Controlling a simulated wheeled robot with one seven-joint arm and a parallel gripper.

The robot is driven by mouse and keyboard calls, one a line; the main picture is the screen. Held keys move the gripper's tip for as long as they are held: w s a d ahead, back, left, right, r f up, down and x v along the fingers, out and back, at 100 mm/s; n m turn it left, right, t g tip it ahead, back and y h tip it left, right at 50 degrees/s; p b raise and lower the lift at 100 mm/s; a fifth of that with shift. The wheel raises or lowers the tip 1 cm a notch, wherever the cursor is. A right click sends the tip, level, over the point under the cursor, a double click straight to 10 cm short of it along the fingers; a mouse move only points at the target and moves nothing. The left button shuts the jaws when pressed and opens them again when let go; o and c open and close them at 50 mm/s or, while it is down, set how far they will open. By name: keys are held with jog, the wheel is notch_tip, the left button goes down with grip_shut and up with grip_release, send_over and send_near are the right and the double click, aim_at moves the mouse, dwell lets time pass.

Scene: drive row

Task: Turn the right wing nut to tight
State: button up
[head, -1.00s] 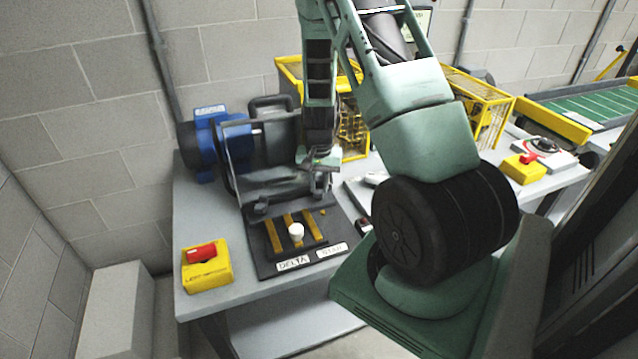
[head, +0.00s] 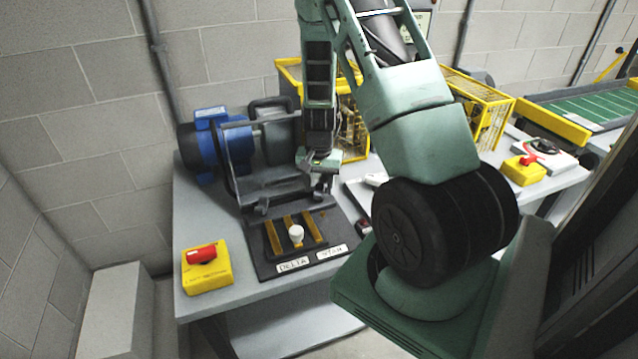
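My gripper (head: 318,187) points down at the right end of the grey motor bracket (head: 268,192), behind the black plate. Its fingers are small and dark against the bracket, so I cannot tell whether they are open or shut. No wing nut can be made out. The spot at the fingertips is partly hidden by my gripper. A blue motor (head: 208,140) stands at the left behind the bracket.
The black plate (head: 262,268) in front carries yellow bars, a white knob (head: 296,234) and DELTA and STAR labels. A yellow box with a red switch (head: 207,268) stands front left. Yellow cages (head: 482,105) stand behind my arm.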

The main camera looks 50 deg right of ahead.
aim_at(319, 188)
jog(key=shift+r, duration=0.1)
notch_tip(319, 188, up, 17)
jog(key=shift+b, duration=0.35)
jog(key=shift+a+r, duration=0.1)
dwell(0.5)
jog(key=s+a+r+n+y, duration=0.2)
jog(key=a+n, duration=0.8)
jog(key=a, duration=1.7)
jog(key=s+a+r+n+h, duration=0.1)
jog(key=s+a+n, duration=0.9)
jog(key=s+a, duration=0.3)
jog(key=shift+s+a, duration=0.35)
jog(key=shift+s, duration=0.7)
